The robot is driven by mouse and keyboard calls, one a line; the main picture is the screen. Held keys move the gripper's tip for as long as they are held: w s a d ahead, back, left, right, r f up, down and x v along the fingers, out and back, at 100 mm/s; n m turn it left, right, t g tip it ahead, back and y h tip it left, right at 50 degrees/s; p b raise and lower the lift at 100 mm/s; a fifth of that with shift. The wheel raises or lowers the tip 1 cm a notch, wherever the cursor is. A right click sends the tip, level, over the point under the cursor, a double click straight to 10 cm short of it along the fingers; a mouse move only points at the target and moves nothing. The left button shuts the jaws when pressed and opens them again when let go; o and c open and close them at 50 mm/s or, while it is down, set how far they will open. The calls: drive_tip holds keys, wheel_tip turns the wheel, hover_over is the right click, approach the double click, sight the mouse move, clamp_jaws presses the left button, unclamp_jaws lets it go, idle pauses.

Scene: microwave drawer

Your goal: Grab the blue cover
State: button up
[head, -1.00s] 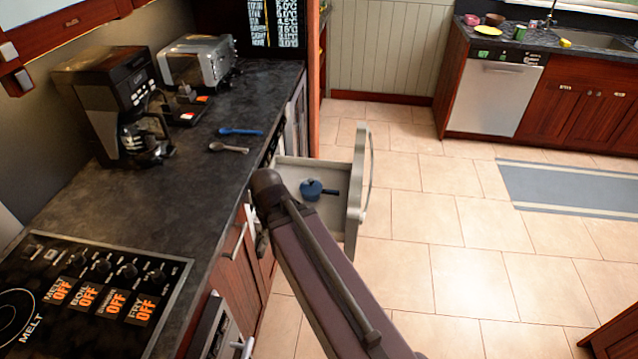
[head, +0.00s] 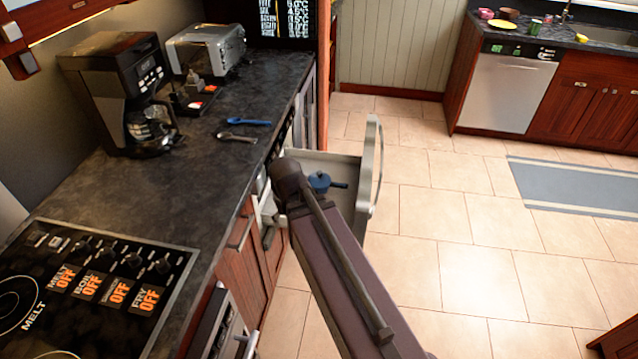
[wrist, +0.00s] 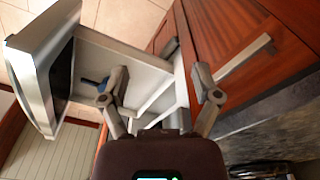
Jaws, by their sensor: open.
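A small blue lidded pot (head: 319,181) with a dark handle sits in the open drawer (head: 353,200). Its blue cover is on top, with a small knob. In the wrist view, only a bit of the blue pot (wrist: 104,84) shows past the left finger, inside the drawer (wrist: 110,50). My gripper (wrist: 161,80) is open, its two fingers spread apart with nothing between them. It is over the near side of the drawer, and the blue pot lies to its left in the wrist view. In the head view my arm hides most of the gripper.
The drawer front (head: 372,165) stands out over the tiled floor. A blue spoon (head: 249,122) and a grey spoon (head: 236,137) lie on the dark counter. A coffee maker (head: 120,95), toaster (head: 207,52) and stove (head: 100,290) are also there.

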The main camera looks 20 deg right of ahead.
drive_tip(key=w+d+f+m+t+h+b, duration=0.1)
drive_tip(key=w+d+f+t+b, duration=0.2)
drive_tip(key=w+d+f+b, duration=0.35)
drive_tip(key=w+d+f+m+t+b, duration=0.1)
drive_tip(key=w+d+f+t+b, duration=0.2)
drive_tip(key=w+f+b, duration=0.45)
drive_tip(key=m+t+h+b, duration=0.1)
drive_tip(key=t+h+b, duration=0.35)
drive_tip(key=b, duration=1.15)
approach(320, 174)
drive_tip(key=shift+s+d+r+t+y, duration=0.15)
drive_tip(key=shift+s+t+y, duration=0.25)
drive_tip(key=shift+s, duration=0.45)
drive_tip(key=shift+s+d+r+t+y, duration=0.15)
drive_tip(key=shift+s+t+y, duration=0.15)
drive_tip(key=shift+s, duration=0.5)
drive_tip(key=shift+w, duration=0.1)
drive_tip(key=b+x, duration=0.3)
drive_tip(key=x, duration=0.5)
drive_tip(key=shift+w+f, duration=0.15)
drive_tip(key=shift+f, duration=0.05)
drive_tip(key=shift+b+x, duration=1.3)
drive_tip(key=shift+x, duration=1.3)
drive_tip(key=shift+w+a, duration=0.1)
drive_tip(key=shift+a, duration=0.05)
